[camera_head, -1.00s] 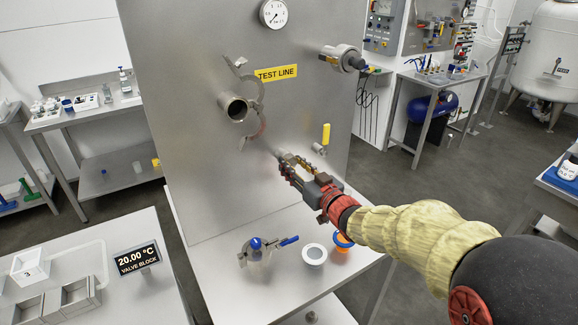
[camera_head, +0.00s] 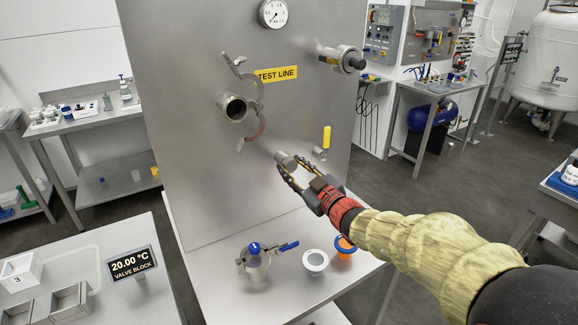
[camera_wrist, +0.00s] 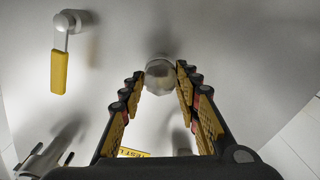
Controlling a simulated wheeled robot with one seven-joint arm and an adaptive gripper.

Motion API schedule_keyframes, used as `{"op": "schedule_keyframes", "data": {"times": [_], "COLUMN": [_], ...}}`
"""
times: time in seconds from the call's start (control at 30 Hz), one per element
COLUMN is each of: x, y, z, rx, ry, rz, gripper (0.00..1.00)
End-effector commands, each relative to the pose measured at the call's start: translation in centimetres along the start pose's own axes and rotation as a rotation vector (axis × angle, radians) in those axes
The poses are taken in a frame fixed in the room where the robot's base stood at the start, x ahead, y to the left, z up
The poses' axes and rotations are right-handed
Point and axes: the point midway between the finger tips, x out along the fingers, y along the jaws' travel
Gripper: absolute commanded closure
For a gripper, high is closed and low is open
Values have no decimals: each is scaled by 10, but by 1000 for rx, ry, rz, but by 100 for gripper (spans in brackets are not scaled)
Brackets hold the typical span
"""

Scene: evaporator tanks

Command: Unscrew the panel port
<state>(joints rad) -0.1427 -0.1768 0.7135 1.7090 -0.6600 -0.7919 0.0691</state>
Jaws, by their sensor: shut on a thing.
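The panel port (camera_head: 286,160) shows as a short pale metal cylinder at the front of the steel panel, low and right of the TEST LINE label. In the wrist view the port (camera_wrist: 160,77) is a round metal piece seen nearly end-on between the fingertips. My gripper (camera_head: 288,168) reaches it from the lower right and is shut on it. In the wrist view the fingers of my gripper (camera_wrist: 160,80) lie on its left and right sides. I cannot tell whether the port still touches the panel.
A yellow-handled valve (camera_head: 327,137) stands close to the right of the port. An open pipe with a clamp (camera_head: 236,108) is to the upper left. A blue-topped clamp fitting (camera_head: 256,262), a white cup (camera_head: 315,262) and an orange ring (camera_head: 345,247) stand on the table below.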

Motion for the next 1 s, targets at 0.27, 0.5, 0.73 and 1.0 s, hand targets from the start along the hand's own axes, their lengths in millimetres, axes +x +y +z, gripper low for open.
{"op": "schedule_keyframes", "data": {"times": [0.27, 0.5, 0.73, 1.0], "x": [0, 0, 0, 0], "y": [-1, -1, -1, -1], "z": [0, 0, 0, 0], "rx": [-40, -328, -450, -448], "ry": [0, 0, 0, 0], "rz": [-1, -1, -1, -1], "gripper": [100, 100, 100, 63]}}
